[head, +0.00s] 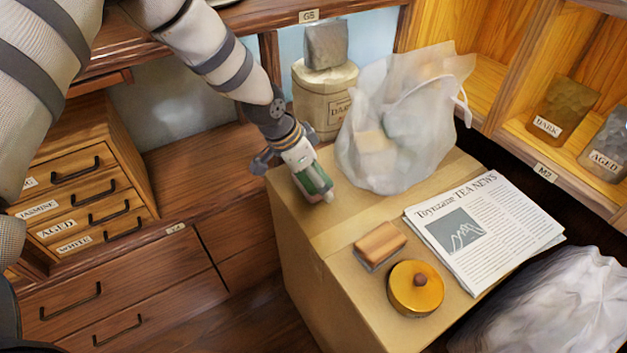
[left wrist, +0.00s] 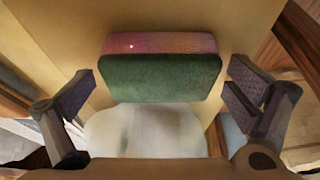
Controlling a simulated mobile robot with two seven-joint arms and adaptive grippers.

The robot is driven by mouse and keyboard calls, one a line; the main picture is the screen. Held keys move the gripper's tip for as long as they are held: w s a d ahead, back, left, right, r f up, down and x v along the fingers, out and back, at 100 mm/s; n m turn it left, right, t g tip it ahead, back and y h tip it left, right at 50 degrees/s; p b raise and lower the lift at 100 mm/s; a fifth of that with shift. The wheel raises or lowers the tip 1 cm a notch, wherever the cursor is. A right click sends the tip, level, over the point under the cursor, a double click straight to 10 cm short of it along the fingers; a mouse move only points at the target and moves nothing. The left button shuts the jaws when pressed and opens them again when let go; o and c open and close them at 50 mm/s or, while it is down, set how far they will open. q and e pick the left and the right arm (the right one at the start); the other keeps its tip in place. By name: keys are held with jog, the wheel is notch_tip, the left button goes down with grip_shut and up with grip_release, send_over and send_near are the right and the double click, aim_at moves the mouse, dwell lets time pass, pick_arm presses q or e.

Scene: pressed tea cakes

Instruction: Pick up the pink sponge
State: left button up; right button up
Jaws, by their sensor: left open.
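The pink sponge (left wrist: 160,43) has a pink face and a dark green pad; in the left wrist view it lies at the top centre, against the tan cardboard. My left gripper (left wrist: 157,92) is open, with one finger on each side of the sponge and a visible gap on both sides. In the head view my left gripper (head: 297,158) is over the left edge of the cardboard box (head: 305,280). My right gripper is not in view.
A translucent bag (head: 405,120) with things inside stands close right of the gripper, and a tea canister (head: 324,100) is behind it. A brown block (head: 381,244), a round golden lid (head: 415,288) and a newspaper (head: 485,230) lie toward the front and right of the box.

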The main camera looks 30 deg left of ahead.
pick_arm(q)
jog(key=shift+r, duration=0.15)
jog(key=c, duration=0.8)
jog(key=shift+r, duration=0.15)
notch_tip(320, 180, up, 3)
jog(key=shift+w+f+p, duration=0.1)
jog(key=shift+f+p, duration=0.1)
jog(key=shift+p, duration=0.1)
jog(key=s+d+r+p, duration=0.3)
jog(key=s+d+r, duration=0.6)
jog(key=s+r, duration=0.1)
jog(key=shift+d, duration=0.4)
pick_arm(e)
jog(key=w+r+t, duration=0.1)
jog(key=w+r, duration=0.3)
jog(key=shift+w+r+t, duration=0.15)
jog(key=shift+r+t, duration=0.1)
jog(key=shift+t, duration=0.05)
pick_arm(q)
jog(key=shift+o, duration=0.2)
jog(key=shift+s, duration=0.1)
